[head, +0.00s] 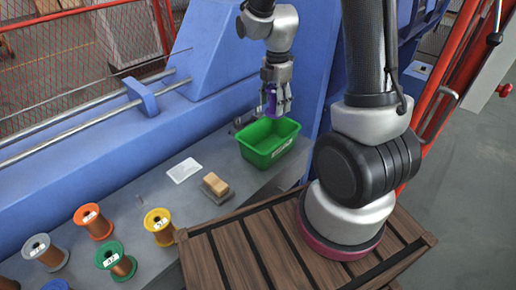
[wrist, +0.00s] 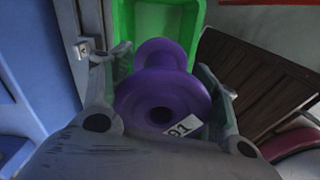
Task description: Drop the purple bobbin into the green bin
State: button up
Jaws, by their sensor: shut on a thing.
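The purple bobbin (wrist: 160,92) is between the fingers of my gripper (wrist: 165,88) in the wrist view. Its flange faces the camera and carries a white label reading 91. In the head view, my gripper (head: 276,100) is shut on the bobbin (head: 270,98), which is mostly hidden by the fingers. The green bin (head: 270,144) stands on the grey bench, below my gripper. Its green wall also shows behind the bobbin in the wrist view (wrist: 124,30). The bobbin is held above the bin, apart from its floor.
Several other bobbins, among them an orange one (head: 93,221), a yellow one (head: 159,226) and a green one (head: 115,260), stand at the bench's left. A tan block (head: 215,185) and a white sheet (head: 184,170) lie left of the bin. A blue machine (head: 260,60) rises behind.

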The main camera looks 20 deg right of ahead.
jog(key=shift+f, duration=2.85)
jog(key=o, duration=1.1)
notch_tip(320, 180, up, 12)
